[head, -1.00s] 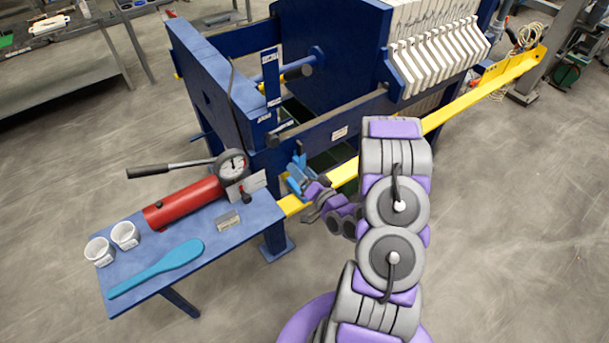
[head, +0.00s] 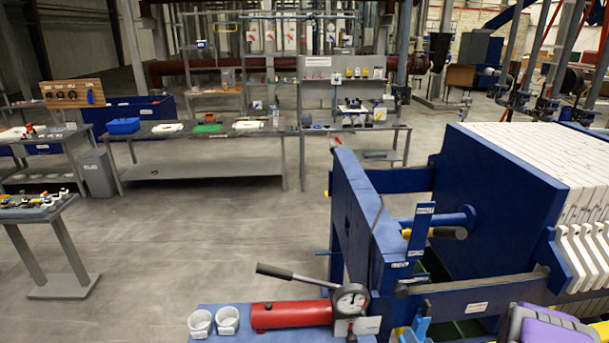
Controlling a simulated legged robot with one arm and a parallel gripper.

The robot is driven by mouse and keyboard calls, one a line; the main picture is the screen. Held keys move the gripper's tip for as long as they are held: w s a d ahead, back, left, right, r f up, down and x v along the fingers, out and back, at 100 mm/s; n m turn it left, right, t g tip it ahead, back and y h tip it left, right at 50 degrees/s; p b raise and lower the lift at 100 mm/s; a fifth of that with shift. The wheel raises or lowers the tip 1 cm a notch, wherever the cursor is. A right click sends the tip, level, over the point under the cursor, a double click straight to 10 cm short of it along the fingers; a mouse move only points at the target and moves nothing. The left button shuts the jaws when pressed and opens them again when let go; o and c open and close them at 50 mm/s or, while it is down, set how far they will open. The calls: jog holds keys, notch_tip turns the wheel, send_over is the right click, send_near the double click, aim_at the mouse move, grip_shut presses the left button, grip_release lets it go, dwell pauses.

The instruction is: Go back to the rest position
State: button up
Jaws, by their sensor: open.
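The rest of the gripper is below the frame. A red hand pump (head: 290,315) with a round gauge (head: 351,301) lies on the blue side shelf (head: 255,338).
Two white cups (head: 228,319) stand left of the pump, whose black handle (head: 290,274) sticks out leftward. A long grey workbench (head: 205,170) stands at the back. A small table (head: 35,212) with loose parts is at the left. The floor between them is clear.

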jog(key=s+a+r+n+g+b, duration=0.2)
jog(key=s+a+g, duration=0.4)
jog(key=s, duration=0.5)
jog(key=s+a+r+n+g+b, duration=0.2)
jog(key=s+a+r+g, duration=0.3)
jog(key=s, duration=0.6)
jog(key=s+a+r+n+g+h+b, duration=0.1)
jog(key=s+a+r+g+b, duration=0.3)
jog(key=s+a, duration=0.5)
jog(key=s+r+n+g, duration=0.1)
jog(key=s+r+g, duration=0.1)
jog(key=s, duration=0.1)
jog(key=shift+g+b, duration=0.3)
jog(key=shift+c, duration=0.4)
